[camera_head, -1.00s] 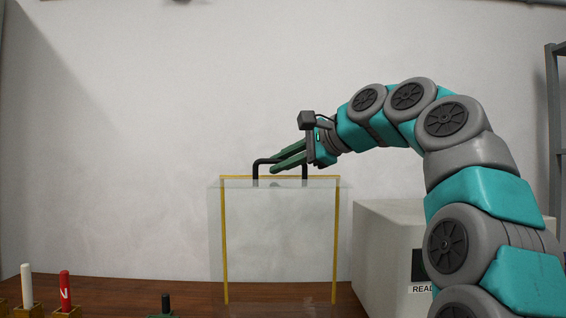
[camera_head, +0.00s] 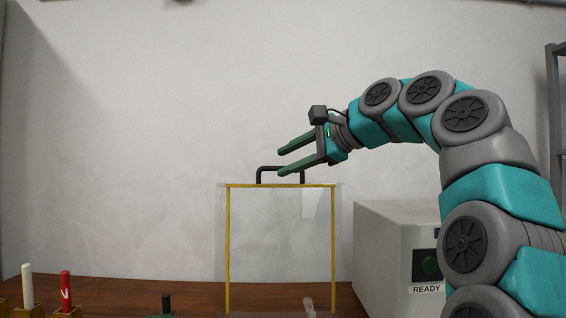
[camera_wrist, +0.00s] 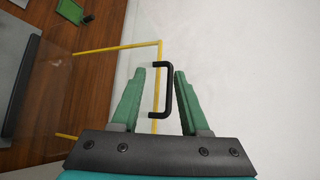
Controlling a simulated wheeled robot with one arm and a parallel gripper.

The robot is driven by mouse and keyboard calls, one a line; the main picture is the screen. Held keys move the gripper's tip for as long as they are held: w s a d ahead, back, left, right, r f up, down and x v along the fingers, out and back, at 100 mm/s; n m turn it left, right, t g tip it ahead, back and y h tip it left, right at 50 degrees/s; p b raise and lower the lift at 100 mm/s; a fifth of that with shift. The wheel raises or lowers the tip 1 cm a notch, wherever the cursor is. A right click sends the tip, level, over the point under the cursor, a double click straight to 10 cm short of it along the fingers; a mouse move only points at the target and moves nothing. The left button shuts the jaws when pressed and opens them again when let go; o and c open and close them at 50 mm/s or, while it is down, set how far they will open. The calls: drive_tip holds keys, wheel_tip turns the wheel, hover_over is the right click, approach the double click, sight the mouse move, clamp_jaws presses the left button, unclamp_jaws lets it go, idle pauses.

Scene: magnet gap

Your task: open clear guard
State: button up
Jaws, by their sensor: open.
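The clear guard is a see-through panel (camera_head: 280,235) with yellow edge strips and a black handle (camera_head: 280,168) on its top edge. It stands upright above the brown table. My gripper (camera_head: 280,162) is open at the handle, its green fingers spread apart. In the wrist view the black handle (camera_wrist: 168,90) lies between the two fingers of my gripper (camera_wrist: 160,73), nearer the right finger. I cannot tell whether a finger touches it. The guard's yellow edge (camera_wrist: 110,48) runs left from there.
A grey wall is behind.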

drive_tip(key=v, duration=0.5)
drive_tip(key=shift+s+d+r, duration=0.15)
drive_tip(key=shift+s+d, duration=0.05)
drive_tip(key=shift+d, duration=0.1)
